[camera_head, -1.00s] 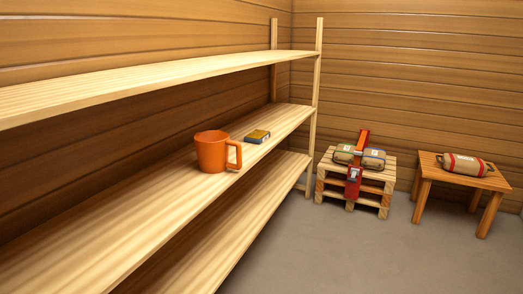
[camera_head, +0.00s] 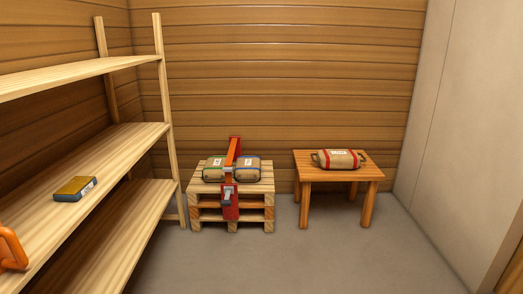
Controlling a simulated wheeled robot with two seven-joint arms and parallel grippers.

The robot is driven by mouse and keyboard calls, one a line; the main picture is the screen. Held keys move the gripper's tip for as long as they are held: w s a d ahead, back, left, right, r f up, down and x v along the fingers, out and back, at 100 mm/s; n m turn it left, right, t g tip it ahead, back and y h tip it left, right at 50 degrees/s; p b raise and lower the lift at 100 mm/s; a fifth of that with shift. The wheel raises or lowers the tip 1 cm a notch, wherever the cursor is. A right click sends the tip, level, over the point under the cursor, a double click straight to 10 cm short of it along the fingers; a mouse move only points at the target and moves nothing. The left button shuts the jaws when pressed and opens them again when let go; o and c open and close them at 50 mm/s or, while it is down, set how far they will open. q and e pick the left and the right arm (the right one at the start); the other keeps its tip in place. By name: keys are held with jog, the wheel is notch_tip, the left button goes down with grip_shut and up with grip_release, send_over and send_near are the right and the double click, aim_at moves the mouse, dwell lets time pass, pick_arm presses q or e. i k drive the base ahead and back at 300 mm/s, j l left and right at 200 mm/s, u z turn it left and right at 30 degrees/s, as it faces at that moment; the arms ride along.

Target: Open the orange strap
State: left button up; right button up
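The orange strap (camera_head: 233,151) runs over a stack of wooden pallets (camera_head: 256,188) by the back wall. It passes between two tan sacks, one with green marking (camera_head: 214,169) and one with blue marking (camera_head: 248,169). A red piece with a grey metal buckle (camera_head: 228,194) hangs at the strap's front end against the pallet side. The strap looks fastened, but the buckle is too small to tell its exact state. Neither of my grippers shows in the view.
A small wooden table (camera_head: 367,173) with a red-banded sack (camera_head: 339,159) stands right of the pallets. The grey floor (camera_head: 290,255) in front is clear.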

aim_at(227, 168)
jog(key=i+z, duration=0.1)
jog(key=i, duration=0.5)
jog(key=i+z, duration=0.1)
jog(key=i, duration=0.5)
jog(key=i+z, duration=0.1)
jog(key=i, duration=0.45)
jog(key=i+j+z, duration=0.1)
jog(key=i, duration=0.5)
jog(key=i+j+z, duration=0.1)
jog(key=i+j, duration=0.15)
jog(key=i, duration=0.35)
